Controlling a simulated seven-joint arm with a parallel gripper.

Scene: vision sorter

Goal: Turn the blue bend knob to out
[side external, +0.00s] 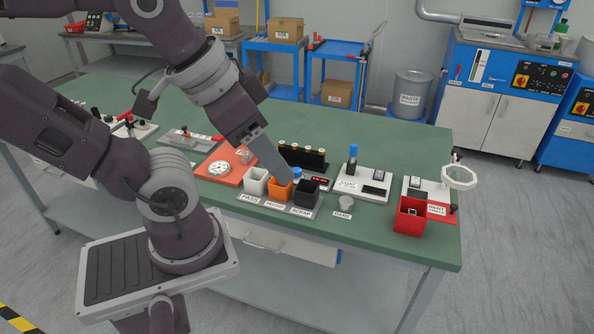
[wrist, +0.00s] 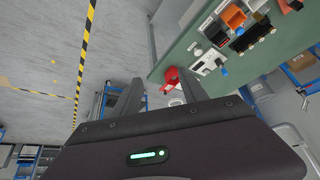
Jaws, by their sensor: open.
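Two blue pieces show on the green bench. A small blue piece (side external: 297,173) sits behind the orange and black bins, beside my gripper's tip. A taller blue-topped post (side external: 353,151) stands on a white labelled plate (side external: 378,197). The labels are too small to tell which is the bend knob, and its setting is not readable. In the wrist view the blue pieces show at the upper right, one near the bins (wrist: 239,31) and one by the white plate (wrist: 224,70). My gripper (side external: 284,177) reaches down behind the orange bin. In the wrist view its fingers (wrist: 161,80) are apart, with nothing between them.
White (side external: 255,181), orange (side external: 280,188) and black (side external: 306,194) bins stand in a row. A black rack (side external: 303,157) is behind them. A red bin (side external: 410,216) stands near the bench's right end. The back right of the green bench (side external: 400,145) is clear.

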